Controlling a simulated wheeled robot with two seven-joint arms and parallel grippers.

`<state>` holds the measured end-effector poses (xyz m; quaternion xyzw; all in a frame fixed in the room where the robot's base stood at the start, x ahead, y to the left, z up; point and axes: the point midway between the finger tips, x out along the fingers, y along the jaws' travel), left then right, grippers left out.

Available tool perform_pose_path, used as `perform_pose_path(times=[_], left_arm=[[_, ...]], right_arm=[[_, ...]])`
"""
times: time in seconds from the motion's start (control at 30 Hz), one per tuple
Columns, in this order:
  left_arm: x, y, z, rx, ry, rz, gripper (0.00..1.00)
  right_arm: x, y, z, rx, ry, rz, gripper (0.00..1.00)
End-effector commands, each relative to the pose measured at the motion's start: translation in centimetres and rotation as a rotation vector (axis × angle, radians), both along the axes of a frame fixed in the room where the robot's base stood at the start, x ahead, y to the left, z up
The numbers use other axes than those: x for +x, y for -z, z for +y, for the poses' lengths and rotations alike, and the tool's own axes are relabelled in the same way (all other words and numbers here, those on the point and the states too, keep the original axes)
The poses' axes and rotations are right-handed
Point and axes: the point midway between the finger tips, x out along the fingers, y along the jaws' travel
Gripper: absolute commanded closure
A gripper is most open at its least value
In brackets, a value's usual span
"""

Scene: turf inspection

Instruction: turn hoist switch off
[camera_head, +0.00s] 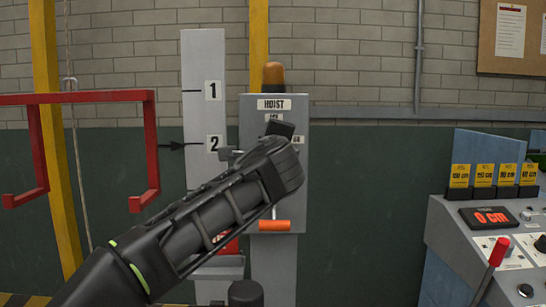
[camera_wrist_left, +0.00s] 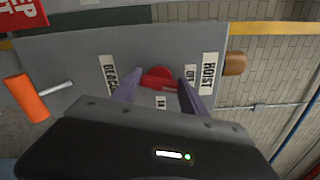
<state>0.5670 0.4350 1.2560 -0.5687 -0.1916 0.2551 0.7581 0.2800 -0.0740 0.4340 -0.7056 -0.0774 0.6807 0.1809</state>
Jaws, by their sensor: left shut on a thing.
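The grey hoist box (camera_head: 248,119) stands in the middle of the head view, labelled HOIST. My left gripper (camera_head: 284,150) is in front of its upper part and hides the switch there. In the left wrist view, the red switch (camera_wrist_left: 158,78) sits on the face of the box (camera_wrist_left: 80,50), between the fingers of my left gripper (camera_wrist_left: 159,88). The gripper is shut on the switch. A small label beside the switch appears to read OFF (camera_wrist_left: 190,73). My right gripper is not in view.
An orange-handled lever (camera_head: 268,226) sticks out low on the box, and an orange lamp (camera_head: 274,75) tops it. A red frame (camera_head: 80,98) hangs at left beside a grey post (camera_head: 203,60) marked 1 and 2. A control desk (camera_head: 455,225) stands at right.

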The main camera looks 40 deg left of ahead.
Motion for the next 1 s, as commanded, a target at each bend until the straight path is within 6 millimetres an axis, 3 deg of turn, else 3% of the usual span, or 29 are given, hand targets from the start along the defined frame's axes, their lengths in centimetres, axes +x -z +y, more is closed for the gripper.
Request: perform_pose_path(times=[0.03, 0.3, 0.97, 1.0], left_arm=[[0.0, 0.6, 0.0, -0.032, -0.001, -0.024, 0.90], [0.0, 0.4, 0.1, -0.174, -0.002, -0.130, 0.90], [0.0, 0.3, 0.1, -0.241, -0.002, -0.180, 0.90], [0.0, 0.3, 0.1, -0.241, -0.002, -0.180, 0.47]], right_arm=[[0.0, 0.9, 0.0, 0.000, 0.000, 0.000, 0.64], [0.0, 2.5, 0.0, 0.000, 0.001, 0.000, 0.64], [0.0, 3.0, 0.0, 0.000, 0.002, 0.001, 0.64], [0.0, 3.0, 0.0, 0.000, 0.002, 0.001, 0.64]])
